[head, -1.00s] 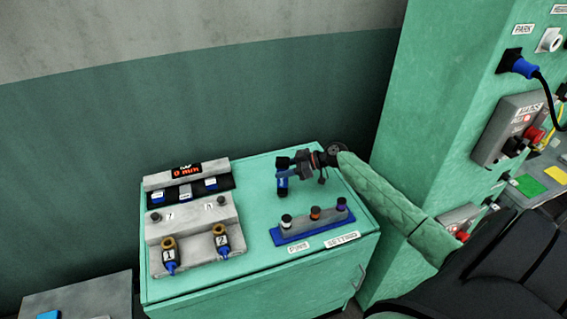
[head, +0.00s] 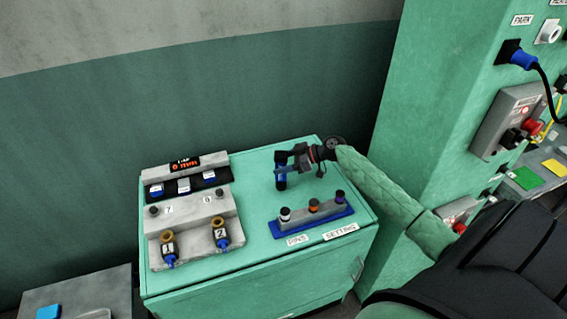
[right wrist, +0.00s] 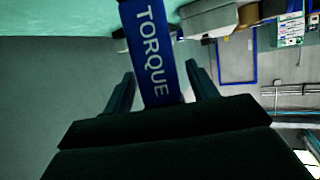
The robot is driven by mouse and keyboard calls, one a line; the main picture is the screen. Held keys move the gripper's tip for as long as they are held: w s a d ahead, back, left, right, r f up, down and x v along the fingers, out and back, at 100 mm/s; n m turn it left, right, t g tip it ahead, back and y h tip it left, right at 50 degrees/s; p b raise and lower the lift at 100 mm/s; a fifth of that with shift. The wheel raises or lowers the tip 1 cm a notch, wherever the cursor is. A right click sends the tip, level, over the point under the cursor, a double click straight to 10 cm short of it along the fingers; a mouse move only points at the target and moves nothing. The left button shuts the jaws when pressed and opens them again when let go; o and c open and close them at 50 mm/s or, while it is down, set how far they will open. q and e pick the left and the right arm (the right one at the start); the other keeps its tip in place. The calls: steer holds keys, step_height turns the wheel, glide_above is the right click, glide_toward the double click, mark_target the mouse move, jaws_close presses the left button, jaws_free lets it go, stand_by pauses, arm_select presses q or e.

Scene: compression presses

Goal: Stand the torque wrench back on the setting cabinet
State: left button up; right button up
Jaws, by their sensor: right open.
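The torque wrench (head: 281,178) is blue with a black top. It appears upright on the green setting cabinet (head: 250,177), toward the back. In the right wrist view its blue shaft (right wrist: 155,50), lettered TORQUE, lies between the two fingers. My right gripper (head: 297,160) reaches in from the right at the wrench. In the right wrist view its fingers (right wrist: 162,90) are apart, with gaps visible on both sides of the shaft. The wrench's foot contact is too small to tell exactly. My left gripper is not in view.
A blue-based rack with several pins (head: 313,213) stands in front of the wrench. A grey setting block (head: 187,230) with a lit display (head: 185,164) fills the cabinet's left side. A green column (head: 420,120) rises close on the right. The cabinet's middle strip is clear.

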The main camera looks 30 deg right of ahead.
steer(key=shift+r, duration=0.1)
steer(key=shift+r, duration=0.1)
steer(key=shift+s+d, duration=0.2)
steer(key=shift+d, duration=0.15)
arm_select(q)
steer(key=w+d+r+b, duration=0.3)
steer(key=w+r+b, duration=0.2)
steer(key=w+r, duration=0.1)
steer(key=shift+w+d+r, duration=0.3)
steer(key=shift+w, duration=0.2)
arm_select(e)
steer(key=v, duration=1.1)
steer(key=shift+r, duration=0.2)
